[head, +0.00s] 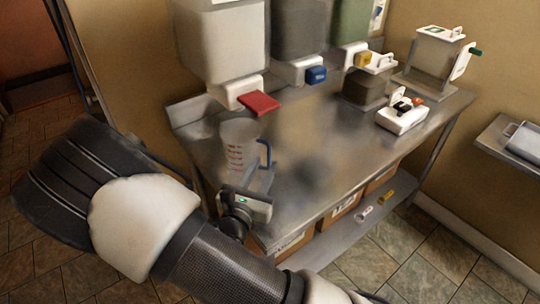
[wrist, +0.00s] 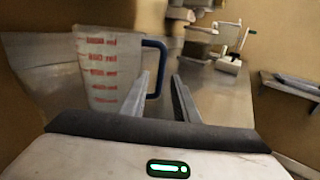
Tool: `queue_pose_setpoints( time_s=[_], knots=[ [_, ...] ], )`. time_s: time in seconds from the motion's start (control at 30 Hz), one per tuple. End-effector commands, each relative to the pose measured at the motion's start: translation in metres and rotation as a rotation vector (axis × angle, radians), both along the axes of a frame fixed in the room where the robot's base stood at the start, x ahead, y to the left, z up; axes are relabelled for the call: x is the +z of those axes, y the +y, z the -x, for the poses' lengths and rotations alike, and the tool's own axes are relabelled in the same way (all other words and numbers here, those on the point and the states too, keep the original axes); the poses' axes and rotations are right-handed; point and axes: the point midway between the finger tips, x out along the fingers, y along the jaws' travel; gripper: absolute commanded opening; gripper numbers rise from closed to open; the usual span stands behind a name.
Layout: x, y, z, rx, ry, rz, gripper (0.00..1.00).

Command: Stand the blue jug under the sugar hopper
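The blue jug, a clear measuring jug (head: 236,155) with red markings and a blue handle, stands upright on the steel bench near its left front. It fills the left of the wrist view (wrist: 110,70). My gripper (head: 262,172) is low at the bench's front edge, close to the jug's handle side. In the wrist view its two fingers (wrist: 162,88) are apart, and the blue handle shows ahead, partly behind the left fingertip. Nothing is seen held. Three hoppers stand above the bench: white with a red lever (head: 222,40), grey with blue (head: 301,30), green with yellow (head: 352,22). I cannot tell which holds sugar.
A small dark container (head: 364,88), a white device with an orange knob (head: 402,115) and a lidded tank (head: 436,52) stand at the bench's right. The bench middle (head: 310,140) is clear. A wall shelf (head: 495,138) is far right. Boxes sit underneath.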

Motion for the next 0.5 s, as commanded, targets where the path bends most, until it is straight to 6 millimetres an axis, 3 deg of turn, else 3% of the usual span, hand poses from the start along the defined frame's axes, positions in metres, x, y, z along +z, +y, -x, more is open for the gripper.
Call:
queue_pose_setpoints(
  time_s=[0.2,0.37,0.5],
  knots=[
    [0.000,0.012,0.028,0.001,0.001,0.000,0.28],
    [0.001,0.013,0.034,-0.001,-0.001,-0.001,0.28],
    [0.010,-0.004,0.034,-0.077,-0.007,-0.054,0.28]
  ],
)
